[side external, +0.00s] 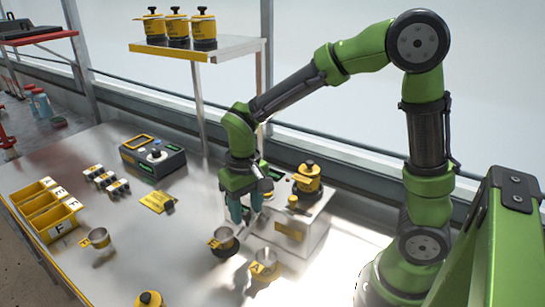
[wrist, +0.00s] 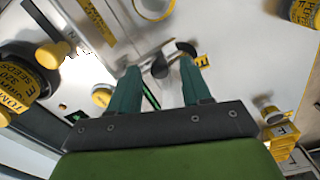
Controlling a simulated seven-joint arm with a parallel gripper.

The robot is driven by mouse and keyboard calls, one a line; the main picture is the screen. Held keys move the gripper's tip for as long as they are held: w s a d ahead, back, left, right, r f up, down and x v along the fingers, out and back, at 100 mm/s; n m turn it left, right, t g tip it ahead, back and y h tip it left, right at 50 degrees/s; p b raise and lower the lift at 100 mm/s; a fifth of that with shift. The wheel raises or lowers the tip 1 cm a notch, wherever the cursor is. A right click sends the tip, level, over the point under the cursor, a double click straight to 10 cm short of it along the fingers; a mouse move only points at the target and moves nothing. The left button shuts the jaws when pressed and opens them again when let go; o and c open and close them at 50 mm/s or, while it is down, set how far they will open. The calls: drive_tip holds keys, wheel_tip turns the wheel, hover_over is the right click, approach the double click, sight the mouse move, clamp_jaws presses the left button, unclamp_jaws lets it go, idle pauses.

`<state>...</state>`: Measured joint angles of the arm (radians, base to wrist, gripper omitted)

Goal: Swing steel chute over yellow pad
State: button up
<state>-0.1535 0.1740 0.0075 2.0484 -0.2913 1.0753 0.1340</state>
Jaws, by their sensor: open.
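My gripper (side external: 247,214) points down at the left side of the white seeder box (side external: 312,232). In the wrist view its two green fingers (wrist: 160,70) are apart. A narrow steel piece with dark rounded ends (wrist: 162,54), which looks like the chute, shows at the gap between the fingertips. I cannot tell whether a finger touches it. In the side view the chute is mostly hidden by the gripper. A flat yellow plate (side external: 157,201) lies on the table to the left, and a yellow label (side external: 289,231) is on the box front; I cannot tell which is the pad.
Steel cups with yellow tags (side external: 265,263) (side external: 224,241) stand just in front of the box; another cup (side external: 99,238) is at left. A yellow-black canister (side external: 308,178) sits on the box. Yellow bins (side external: 47,213) and a control unit (side external: 153,157) stand farther left.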

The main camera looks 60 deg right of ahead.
drive_tip(key=shift+f, duration=0.2)
drive_tip(key=shift+c, duration=0.4)
clamp_jaws()
drive_tip(key=shift+s+n, duration=0.15)
drive_tip(key=shift+n, duration=0.15)
drive_tip(key=shift+s+d+r+n, duration=0.15)
drive_tip(key=shift+s+n, duration=0.35)
drive_tip(key=shift+n, duration=0.85)
drive_tip(key=shift+s+d+f+n, duration=0.1)
drive_tip(key=shift+s+d+n, duration=0.3)
drive_tip(key=shift+n, duration=0.9)
drive_tip(key=shift+s+d+r+n, duration=0.1)
drive_tip(key=shift+s+n, duration=0.45)
drive_tip(key=shift+n, duration=0.8)
drive_tip(key=shift+o, duration=0.4)
unclamp_jaws()
